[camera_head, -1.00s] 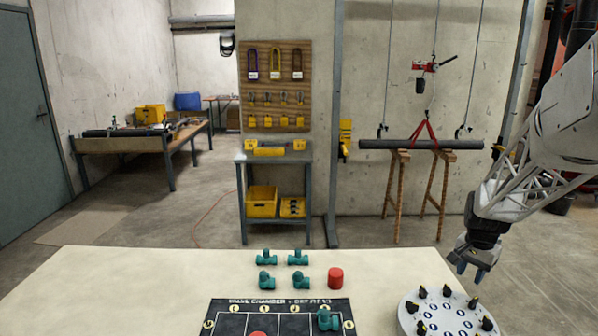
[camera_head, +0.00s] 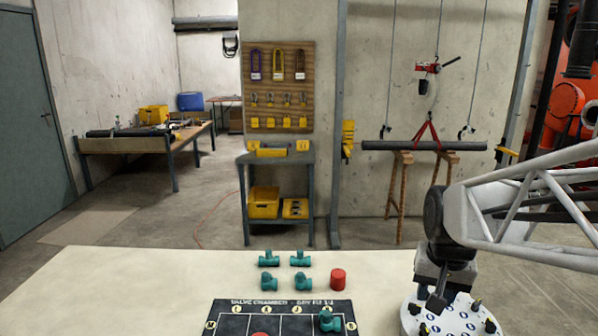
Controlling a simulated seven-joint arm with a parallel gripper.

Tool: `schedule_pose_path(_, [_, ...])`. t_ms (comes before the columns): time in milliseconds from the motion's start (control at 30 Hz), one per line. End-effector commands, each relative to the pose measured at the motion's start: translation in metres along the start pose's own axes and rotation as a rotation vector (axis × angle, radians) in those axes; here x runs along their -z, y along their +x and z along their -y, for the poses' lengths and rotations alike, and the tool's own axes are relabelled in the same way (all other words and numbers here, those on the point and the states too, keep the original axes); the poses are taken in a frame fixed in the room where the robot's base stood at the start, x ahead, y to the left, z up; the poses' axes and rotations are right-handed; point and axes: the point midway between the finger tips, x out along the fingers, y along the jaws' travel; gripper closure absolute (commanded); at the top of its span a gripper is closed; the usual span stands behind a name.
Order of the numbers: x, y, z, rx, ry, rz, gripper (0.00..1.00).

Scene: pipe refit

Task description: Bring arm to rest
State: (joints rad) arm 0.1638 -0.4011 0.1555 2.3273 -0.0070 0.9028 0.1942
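My gripper (camera_head: 432,304) hangs at the right, over the white round plate (camera_head: 466,322) with black pegs and blue marks. It points down. Its fingers look apart with nothing seen between them, and its body hides part of the plate. My arm reaches in from the right edge. Several teal pipe fittings, one of them a tee (camera_head: 300,257), stand on the pale table (camera_head: 120,290) left of the gripper. Another teal fitting (camera_head: 329,321) sits on the dark mat (camera_head: 233,304). A red cylinder (camera_head: 338,279) stands beside the fittings. The gripper is apart from all of these.
Behind the table stand a steel stand (camera_head: 274,160) with yellow bins and a wooden trestle pair (camera_head: 397,200) under a hung dark pipe (camera_head: 420,146). The left part of the table is bare. A red disc (camera_head: 261,334) shows on the mat at the bottom edge.

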Motion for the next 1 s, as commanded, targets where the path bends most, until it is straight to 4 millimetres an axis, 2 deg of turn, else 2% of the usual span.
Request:
schedule_pose_path(33, [-0.013, -0.005, 0.004, 0.004, -0.028, -0.008, 0.62])
schedule_pose_path(300, [-0.078, -0.020, 0.016, 0.020, -0.180, -0.041, 0.62])
schedule_pose_path(500, [-0.118, -0.024, 0.019, 0.030, -0.275, -0.062, 0.62])
schedule_pose_path(700, [-0.138, -0.024, 0.019, 0.034, -0.324, -0.072, 0.62])
schedule_pose_path(1000, [-0.141, -0.024, 0.019, 0.035, -0.332, -0.073, 0.62])
